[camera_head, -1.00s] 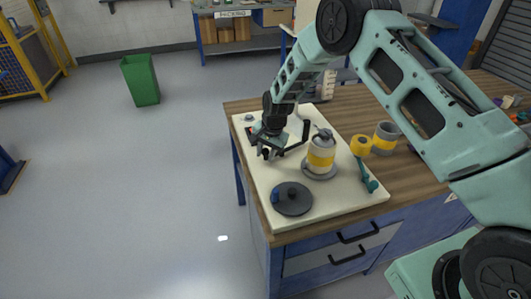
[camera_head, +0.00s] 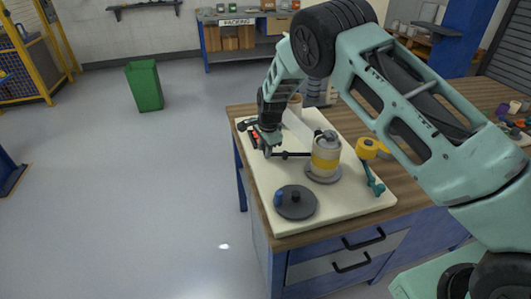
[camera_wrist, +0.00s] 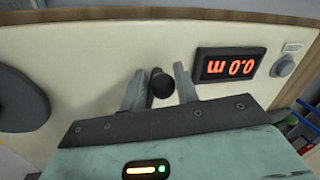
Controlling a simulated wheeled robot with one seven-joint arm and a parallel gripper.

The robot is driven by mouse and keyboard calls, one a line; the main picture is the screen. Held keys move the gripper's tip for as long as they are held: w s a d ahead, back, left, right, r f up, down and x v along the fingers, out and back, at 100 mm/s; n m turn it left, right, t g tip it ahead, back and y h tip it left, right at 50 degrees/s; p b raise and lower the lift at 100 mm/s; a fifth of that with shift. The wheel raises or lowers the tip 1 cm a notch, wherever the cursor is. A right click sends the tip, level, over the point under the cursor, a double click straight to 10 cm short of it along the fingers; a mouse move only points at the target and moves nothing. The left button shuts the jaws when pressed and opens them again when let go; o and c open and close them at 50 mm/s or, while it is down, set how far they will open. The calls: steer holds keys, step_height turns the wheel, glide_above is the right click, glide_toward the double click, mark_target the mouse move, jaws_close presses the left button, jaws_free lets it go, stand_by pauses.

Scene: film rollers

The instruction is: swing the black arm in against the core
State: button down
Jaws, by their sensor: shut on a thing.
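The core (camera_head: 326,150), a grey upright cylinder with a yellow band, stands on a round grey base on the cream board. The thin black arm (camera_head: 292,154) runs nearly level from my gripper (camera_head: 267,148) to the core's left side. Whether its right end touches the core I cannot tell. In the wrist view my gripper (camera_wrist: 160,90) has its fingers on either side of a round black knob (camera_wrist: 162,84), shut on it. The rest of the black arm is hidden in that view.
A dark disc (camera_head: 296,202) lies at the board's front. A yellow tape roll (camera_head: 367,148) on a teal holder stands right of the core.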

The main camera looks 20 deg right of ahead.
steer(key=shift+w+d+r+m, duration=0.1)
steer(key=shift+w+r+m, duration=0.15)
steer(key=shift+w, duration=0.2)
steer(key=shift+d, duration=0.1)
steer(key=c, duration=1.2)
jaws_free()
steer(key=shift+w, duration=0.1)
steer(key=shift+o, duration=0.2)
steer(key=shift+f, duration=0.1)
steer(key=s+r+b, duration=0.1)
steer(key=r, duration=0.7)
steer(key=s+r+b, duration=0.2)
steer(key=r, duration=0.7)
steer(key=shift+s+d, duration=0.3)
